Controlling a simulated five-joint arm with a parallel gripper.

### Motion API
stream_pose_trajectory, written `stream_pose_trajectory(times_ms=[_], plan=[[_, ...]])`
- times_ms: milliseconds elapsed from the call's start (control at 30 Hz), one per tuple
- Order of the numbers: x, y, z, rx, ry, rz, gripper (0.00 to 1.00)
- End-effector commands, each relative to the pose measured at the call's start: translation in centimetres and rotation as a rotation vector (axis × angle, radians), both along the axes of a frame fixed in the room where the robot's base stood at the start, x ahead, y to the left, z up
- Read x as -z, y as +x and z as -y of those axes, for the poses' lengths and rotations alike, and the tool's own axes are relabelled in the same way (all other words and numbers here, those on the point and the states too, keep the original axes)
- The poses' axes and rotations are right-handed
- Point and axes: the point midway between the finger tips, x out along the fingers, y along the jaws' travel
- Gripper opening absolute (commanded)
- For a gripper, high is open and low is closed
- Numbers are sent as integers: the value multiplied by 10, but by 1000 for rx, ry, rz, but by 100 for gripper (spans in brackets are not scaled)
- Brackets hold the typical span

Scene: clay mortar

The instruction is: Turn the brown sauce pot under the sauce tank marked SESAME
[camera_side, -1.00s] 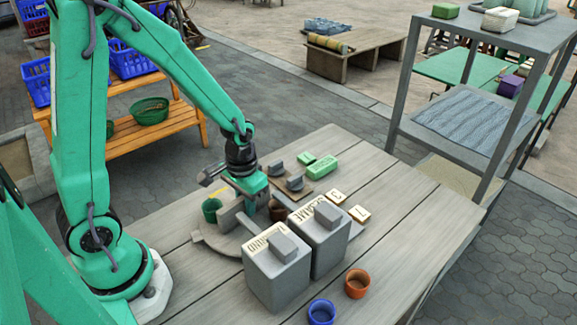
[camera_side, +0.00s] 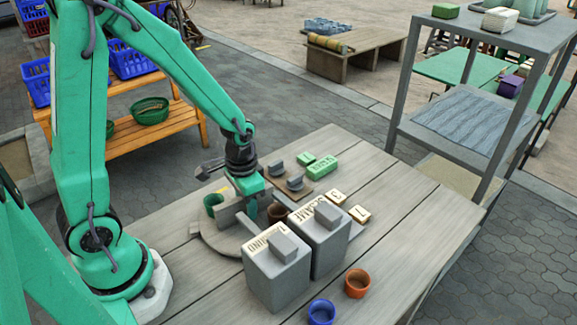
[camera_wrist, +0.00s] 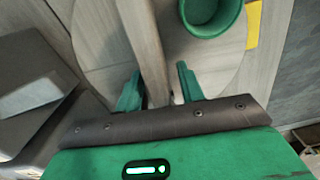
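The brown sauce pot (camera_side: 278,212) stands on the round grey turntable (camera_side: 215,238), close behind the tanks and partly hidden. The SESAME tank (camera_side: 318,243) is a grey block with a lettered label and a grey lid piece; its outlet is hidden. A green pot (camera_side: 213,203) is on the turntable's left side and shows in the wrist view (camera_wrist: 210,14). An upright grey bar (camera_wrist: 148,50) crosses the turntable. My gripper (camera_wrist: 158,88) is low over it, its fingers apart, one on either side of the bar, with narrow gaps showing.
A second grey tank (camera_side: 276,270), its label partly readable, stands left of SESAME. A blue pot (camera_side: 321,312) and an orange pot (camera_side: 357,283) stand in front. Green blocks (camera_side: 321,167) and small numbered tiles (camera_side: 360,214) lie behind. The table's right side is clear.

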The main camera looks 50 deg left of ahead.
Motion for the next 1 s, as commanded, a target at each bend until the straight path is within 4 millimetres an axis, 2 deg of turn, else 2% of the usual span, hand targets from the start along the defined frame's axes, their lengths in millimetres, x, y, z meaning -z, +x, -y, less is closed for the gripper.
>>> stream_pose_trajectory(times_ms=[367,1000], plan=[[-8,1,0,0,0,2,38],[-71,1,0,0,0,3,38]])
